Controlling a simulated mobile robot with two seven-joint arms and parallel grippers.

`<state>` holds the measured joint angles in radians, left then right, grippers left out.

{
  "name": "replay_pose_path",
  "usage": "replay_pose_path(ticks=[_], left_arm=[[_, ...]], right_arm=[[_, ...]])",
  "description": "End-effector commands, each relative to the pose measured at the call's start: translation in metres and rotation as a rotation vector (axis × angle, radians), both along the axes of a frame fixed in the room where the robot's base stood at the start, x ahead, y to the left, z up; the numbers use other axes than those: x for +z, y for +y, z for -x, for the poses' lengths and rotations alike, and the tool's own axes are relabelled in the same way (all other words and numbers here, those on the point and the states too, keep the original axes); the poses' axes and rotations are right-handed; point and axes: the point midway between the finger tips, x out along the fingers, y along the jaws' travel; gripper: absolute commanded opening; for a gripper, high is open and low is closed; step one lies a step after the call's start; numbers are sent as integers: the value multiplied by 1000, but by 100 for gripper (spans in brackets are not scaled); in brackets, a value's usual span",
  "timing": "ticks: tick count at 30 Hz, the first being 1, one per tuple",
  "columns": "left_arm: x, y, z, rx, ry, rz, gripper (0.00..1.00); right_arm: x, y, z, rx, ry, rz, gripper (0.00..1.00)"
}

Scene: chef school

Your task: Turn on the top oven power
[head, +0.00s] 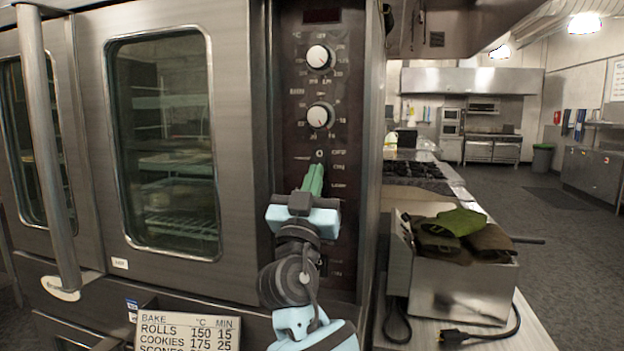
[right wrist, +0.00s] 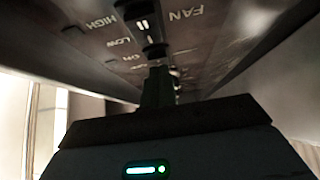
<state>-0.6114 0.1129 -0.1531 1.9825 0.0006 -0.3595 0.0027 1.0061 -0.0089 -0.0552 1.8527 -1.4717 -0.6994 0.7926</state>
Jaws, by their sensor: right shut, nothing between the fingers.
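The oven (head: 236,60) has a dark control panel (head: 288,130) to the right of its glass doors. Two white round knobs sit on the panel, an upper knob (head: 320,57) and a lower knob (head: 320,116). My right gripper (head: 315,170) is shut and empty, its green fingers pointing at the panel below the knobs. In the right wrist view, the fingertips (right wrist: 158,74) are close to a column of small switches. A dark rocker switch (right wrist: 146,26) sits beside HIGH, LOW and FAN labels. I cannot tell whether the fingers touch a switch. The gripper hides the lower panel's middle.
A vertical door handle (head: 48,150) stands at the left. A baking chart (head: 185,328) is at the bottom. Right of the oven, a counter (head: 520,335) bears a metal box (head: 460,290) with dark and green cloths (head: 458,222) and a black cord (head: 495,338).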

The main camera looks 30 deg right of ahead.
Motion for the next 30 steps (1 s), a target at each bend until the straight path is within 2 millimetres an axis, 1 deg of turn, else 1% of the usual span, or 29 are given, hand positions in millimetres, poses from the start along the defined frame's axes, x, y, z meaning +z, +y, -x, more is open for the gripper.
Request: replay_pose_path(ticks=[3, 12, 14, 17, 22, 30], left_arm=[[1, 0, -2, 0, -4, -1, 60], [3, 0, -4, 0, -10, 0, 60], [1, 0, -3, 0, -6, 0, 60], [-9, 0, 4, 0, 12, 1, 60], [-6, 0, 1, 0, 6, 0, 60], [-7, -1, 1, -1, 5, 1, 60]], right_arm=[[0, -3, -2, -1, -1, 1, 0], [-1, -3, -3, 0, 0, 0, 0], [-2, -4, -4, -1, 1, 1, 0], [-8, -8, -8, 1, 3, -1, 0], [-3, -8, -6, -1, 1, 1, 0], [-4, -9, -6, 0, 1, 1, 0]])
